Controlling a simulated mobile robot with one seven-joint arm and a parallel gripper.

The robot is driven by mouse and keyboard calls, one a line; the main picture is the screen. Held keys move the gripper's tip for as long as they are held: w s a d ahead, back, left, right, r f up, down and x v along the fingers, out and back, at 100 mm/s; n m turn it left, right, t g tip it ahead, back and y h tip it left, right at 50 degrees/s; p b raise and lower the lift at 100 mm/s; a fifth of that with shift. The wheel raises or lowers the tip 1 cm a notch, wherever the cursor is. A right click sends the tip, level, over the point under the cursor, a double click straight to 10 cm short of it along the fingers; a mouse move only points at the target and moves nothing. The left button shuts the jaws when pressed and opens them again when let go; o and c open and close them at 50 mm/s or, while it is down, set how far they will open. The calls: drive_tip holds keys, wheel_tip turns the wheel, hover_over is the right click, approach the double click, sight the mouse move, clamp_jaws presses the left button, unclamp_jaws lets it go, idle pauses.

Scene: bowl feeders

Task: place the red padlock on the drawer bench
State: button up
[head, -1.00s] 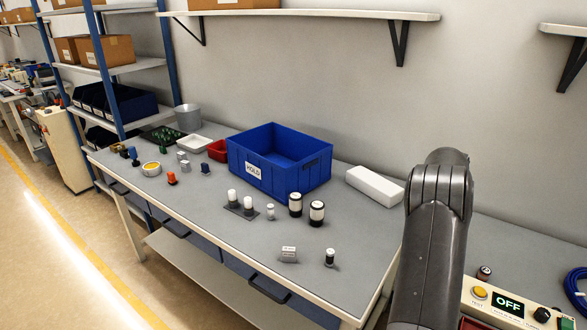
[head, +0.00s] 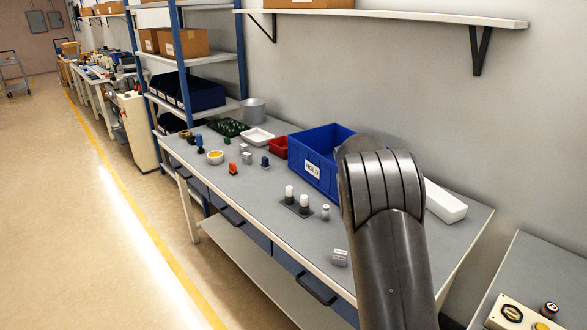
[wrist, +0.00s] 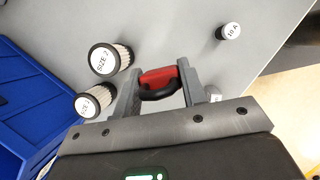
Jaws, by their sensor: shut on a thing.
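The red padlock (wrist: 158,77), with a dark shackle, sits between the two fingers of my gripper (wrist: 157,88) in the wrist view. The gripper is shut on it. Behind it is the grey top of the drawer bench (wrist: 185,32); I cannot tell how far above the top the padlock is. In the head view, the drawer bench (head: 262,222) stands along the wall, with drawers under its front edge. My arm hides the gripper, the padlock and part of the bench's right side there.
Two filter cylinders (wrist: 110,58) stand left of the gripper, with the blue bin (wrist: 38,100) beyond. A small labelled cylinder (wrist: 229,31) stands to the right. A silver block (head: 339,257) is near the front edge. Bare top shows front left of the white-topped pegs (head: 303,202).

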drive_tip(key=w+a+f+n, duration=0.1)
drive_tip(key=a+f+n, duration=0.1)
drive_tip(key=a, duration=0.4)
drive_tip(key=w+a+f+n+t, duration=0.1)
drive_tip(key=w+a+f, duration=0.1)
drive_tip(key=a, duration=0.4)
drive_tip(key=w+a+f+n+t, duration=0.1)
drive_tip(key=a+f+n, duration=0.1)
drive_tip(key=a, duration=0.4)
drive_tip(key=shift+w+f+n+y, duration=0.1)
drive_tip(key=shift+w+n+y, duration=0.2)
drive_tip(key=shift+w, duration=0.05)
drive_tip(key=shift+f, duration=1.95)
drive_tip(key=shift+f, duration=0.15)
drive_tip(key=o, duration=1)
